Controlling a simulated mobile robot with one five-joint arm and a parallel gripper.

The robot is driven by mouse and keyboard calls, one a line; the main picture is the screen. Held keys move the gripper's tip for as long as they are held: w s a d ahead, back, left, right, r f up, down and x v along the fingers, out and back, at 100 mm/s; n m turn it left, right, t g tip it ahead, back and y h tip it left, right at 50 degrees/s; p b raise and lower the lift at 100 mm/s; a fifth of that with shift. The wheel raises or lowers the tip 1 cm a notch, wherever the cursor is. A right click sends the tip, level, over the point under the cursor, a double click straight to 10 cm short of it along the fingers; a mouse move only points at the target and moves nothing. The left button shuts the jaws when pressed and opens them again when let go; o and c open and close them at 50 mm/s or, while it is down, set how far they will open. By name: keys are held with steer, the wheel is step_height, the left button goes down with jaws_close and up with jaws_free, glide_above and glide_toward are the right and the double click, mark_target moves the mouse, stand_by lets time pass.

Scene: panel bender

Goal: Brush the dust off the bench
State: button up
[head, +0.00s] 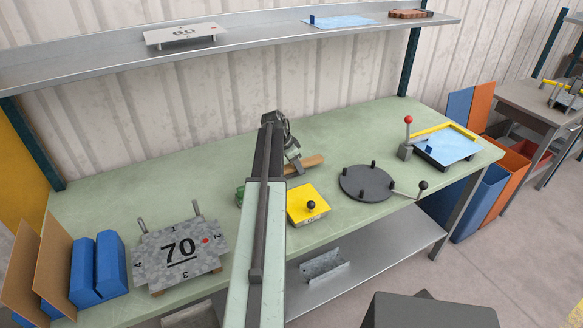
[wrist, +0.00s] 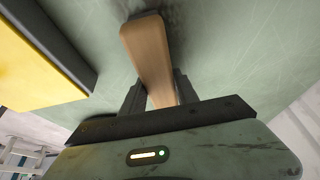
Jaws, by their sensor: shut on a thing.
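The green bench (head: 130,190) runs across the head view. A brush with a pale wooden handle (head: 309,162) is at the middle of the bench, right of my arm. My gripper (head: 294,164) is over the bench there, and its fingers are shut on the brush. In the wrist view the wooden brush (wrist: 148,50) lies between the two dark fingers of my gripper (wrist: 159,92). Its bristles are hidden, so I cannot tell whether they touch the bench. Dark smudges show on the green surface beside the brush; I cannot tell whether they are dust or shadow.
A yellow block with a black knob (head: 308,203) sits close in front of the brush. A dark round plate with pegs (head: 366,184) is to the right, then a blue sheet (head: 447,147). A grey plate marked 70 (head: 180,268) and blue folded parts (head: 98,268) stand left.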

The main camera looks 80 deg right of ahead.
mark_target(286, 165)
steer(key=shift+w+d, duration=0.3)
steer(key=shift+d, duration=0.2)
steer(key=shift+w+a, duration=1.2)
steer(key=shift+w, duration=0.15)
steer(key=shift+w+a, duration=0.1)
